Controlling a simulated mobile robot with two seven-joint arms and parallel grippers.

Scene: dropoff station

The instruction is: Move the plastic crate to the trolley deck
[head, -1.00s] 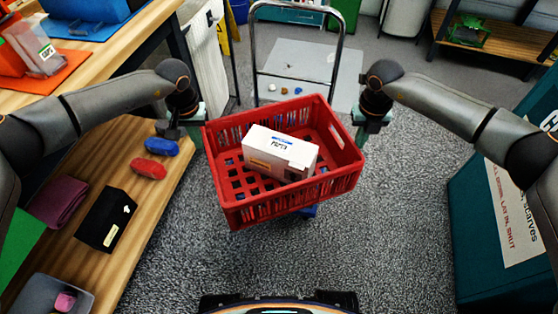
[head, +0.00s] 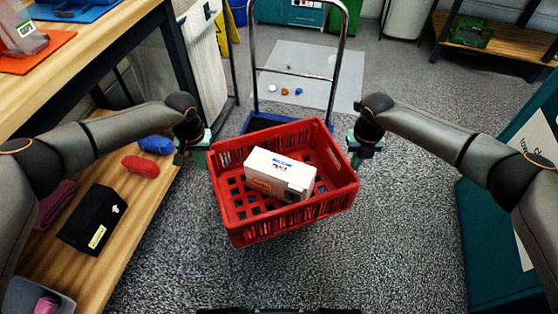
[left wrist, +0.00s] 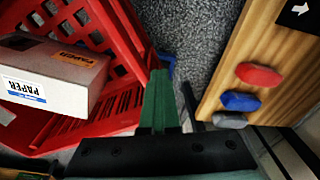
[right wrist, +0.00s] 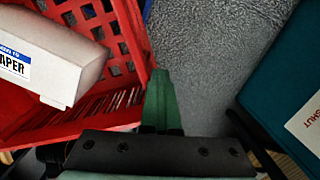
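The red plastic crate (head: 285,229) hangs in front of me, slightly turned, with a white paper box (head: 278,173) in it. It also fills the left side of the left wrist view (left wrist: 115,35) and right wrist view (right wrist: 120,30). My left gripper (head: 198,150) is at its left wall and my right gripper (head: 362,152) at its right wall; both appear shut on the crate. Their green fingers lie against the walls, and the exact grip is partly hidden. The blue trolley deck (head: 262,121) shows behind the crate, below the metal handle; the crate hides most of it.
A wooden shelf (head: 120,245) with a red bundle (head: 140,166), a blue bundle (head: 156,145) and a black box (head: 92,219) is close on the left. A teal bin (head: 485,235) stands right. Grey floor (head: 400,230) is clear between crate and bin.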

